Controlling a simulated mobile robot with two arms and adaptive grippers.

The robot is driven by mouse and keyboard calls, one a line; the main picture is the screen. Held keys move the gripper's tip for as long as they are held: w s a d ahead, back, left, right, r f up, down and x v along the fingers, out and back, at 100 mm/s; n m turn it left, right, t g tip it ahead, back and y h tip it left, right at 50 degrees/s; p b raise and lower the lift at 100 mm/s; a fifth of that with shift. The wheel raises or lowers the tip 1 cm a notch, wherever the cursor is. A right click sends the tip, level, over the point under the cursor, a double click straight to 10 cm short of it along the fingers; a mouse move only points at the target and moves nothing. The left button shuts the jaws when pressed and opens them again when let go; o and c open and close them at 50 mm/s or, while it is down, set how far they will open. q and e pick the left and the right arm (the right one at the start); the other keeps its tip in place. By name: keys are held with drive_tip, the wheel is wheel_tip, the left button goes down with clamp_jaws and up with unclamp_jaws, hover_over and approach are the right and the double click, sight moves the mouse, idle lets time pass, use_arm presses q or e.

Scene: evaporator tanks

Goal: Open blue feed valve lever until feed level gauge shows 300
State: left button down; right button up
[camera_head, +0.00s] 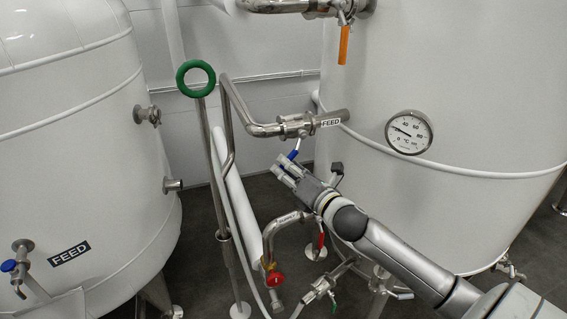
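The blue feed valve lever (294,153) hangs down and slightly left from a steel valve on the pipe labelled FEED (329,122), which enters the right tank. My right gripper (282,171) is at the lever's lower end, its fingers pointing up and left. The fingers cover the lever's tip; whether they grip it or only touch it cannot be told. A round dial (409,132) on the right tank is marked °C; no feed level gauge can be made out. My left gripper is not in view.
A white tank (75,110) labelled FEED stands at left, the larger tank (460,60) at right. A green ring handle (195,79) tops a post left of the valve. An orange lever (344,45) hangs above. Red-handled pipework (275,279) sits below my gripper.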

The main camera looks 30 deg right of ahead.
drive_tip(key=shift+w, duration=1.15)
clamp_jaws()
